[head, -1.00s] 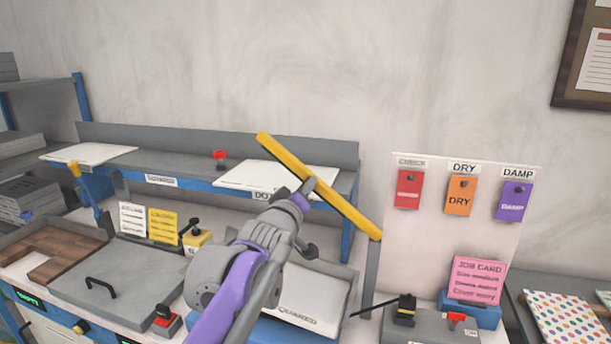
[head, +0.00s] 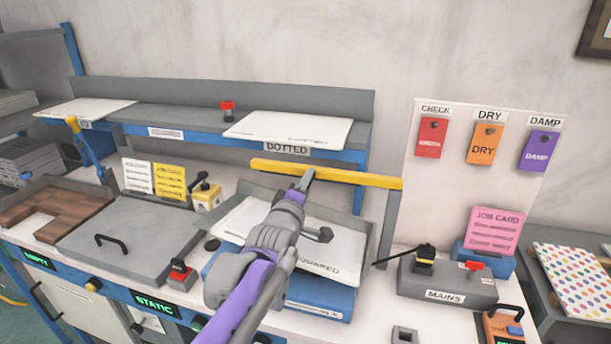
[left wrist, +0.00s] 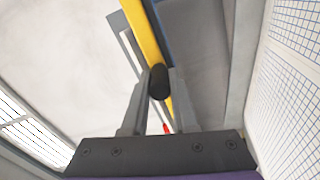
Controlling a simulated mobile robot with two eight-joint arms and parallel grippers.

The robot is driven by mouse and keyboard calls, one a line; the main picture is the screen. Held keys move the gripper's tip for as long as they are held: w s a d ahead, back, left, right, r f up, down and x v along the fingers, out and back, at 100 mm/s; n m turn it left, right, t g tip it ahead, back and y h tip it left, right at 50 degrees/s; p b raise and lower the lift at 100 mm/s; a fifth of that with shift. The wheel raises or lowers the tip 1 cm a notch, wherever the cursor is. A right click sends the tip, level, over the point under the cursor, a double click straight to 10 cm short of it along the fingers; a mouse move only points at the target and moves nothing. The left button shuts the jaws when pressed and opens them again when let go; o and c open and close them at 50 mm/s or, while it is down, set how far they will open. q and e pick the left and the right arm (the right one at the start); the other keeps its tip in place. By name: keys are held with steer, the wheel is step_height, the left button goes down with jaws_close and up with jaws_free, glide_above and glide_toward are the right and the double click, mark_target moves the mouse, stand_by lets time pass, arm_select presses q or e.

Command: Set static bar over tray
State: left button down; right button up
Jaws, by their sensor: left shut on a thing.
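The static bar (head: 355,178) is a long yellow bar. It lies nearly level across the back of the grey tray (head: 342,215), above the white SQUARED stack (head: 338,262). My left gripper (head: 306,181) is shut on it near its middle. In the left wrist view, the gripper (left wrist: 158,92) closes around a dark round grip on the yellow bar (left wrist: 143,28). The bar's right end is at the top of a grey upright (head: 388,230); I cannot tell whether they touch. My arm hides part of the tray. My right gripper is not in view.
A blue-edged shelf with the DOTTED stack (head: 290,130) runs behind the bar. A panel with CHECK, DRY and DAMP tags (head: 482,145) stands at the right. The MAINS box (head: 447,284) and a yellow block (head: 206,197) flank the tray.

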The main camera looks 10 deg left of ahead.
arm_select(q)
steer(key=shift+f, duration=0.25)
steer(key=c, duration=0.7)
jaws_free()
steer(key=shift+d, duration=0.1)
steer(key=shift+s+r, duration=0.1)
steer(key=shift+s, duration=0.3)
steer(key=s, duration=1)
steer(key=shift+a, duration=0.2)
